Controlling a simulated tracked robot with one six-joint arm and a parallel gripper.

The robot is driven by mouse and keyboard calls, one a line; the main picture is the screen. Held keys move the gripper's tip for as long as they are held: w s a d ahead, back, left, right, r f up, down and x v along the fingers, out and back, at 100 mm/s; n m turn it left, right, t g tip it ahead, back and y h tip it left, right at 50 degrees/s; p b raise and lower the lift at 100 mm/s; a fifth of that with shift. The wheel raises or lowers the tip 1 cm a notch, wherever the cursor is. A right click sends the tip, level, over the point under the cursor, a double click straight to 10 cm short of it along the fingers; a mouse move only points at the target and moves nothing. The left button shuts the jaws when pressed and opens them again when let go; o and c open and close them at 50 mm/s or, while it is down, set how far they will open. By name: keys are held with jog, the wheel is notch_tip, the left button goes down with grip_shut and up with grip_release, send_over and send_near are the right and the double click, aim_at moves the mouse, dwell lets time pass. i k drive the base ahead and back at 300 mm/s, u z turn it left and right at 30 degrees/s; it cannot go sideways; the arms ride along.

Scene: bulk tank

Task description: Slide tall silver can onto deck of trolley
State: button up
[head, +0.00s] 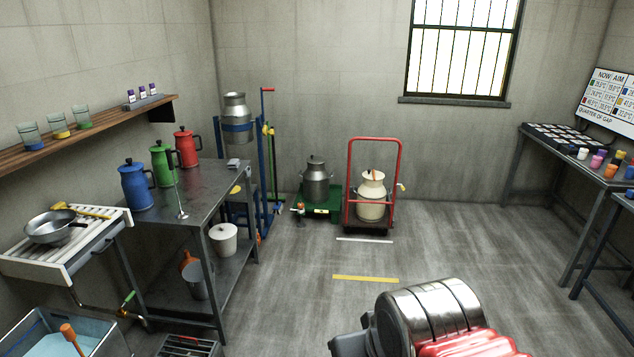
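Two silver cans are in the head view, and I cannot tell for certain which one is the tall one. One silver can (236,105) is held upright in a blue stand near the back left corner. The other, a darker lidded can (316,182), stands on a low green platform (322,208) at the back wall. The trolley (400,165) has a red hoop frame and stands just right of that platform. A cream can (371,200) is on its dark low deck (369,227). Part of my arm shows at the bottom; my gripper's fingers are not visible.
A steel table (205,185) with blue, green and red jugs stands left. Benches (572,155) line the right. Yellow (365,279) and white (364,240) floor strips lie before the trolley; the middle floor is clear.

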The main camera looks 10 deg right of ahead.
aim_at(316, 177)
jog(key=z, duration=0.1)
jog(key=i, duration=2.3)
jog(key=z, duration=0.2)
jog(key=i, duration=2.9)
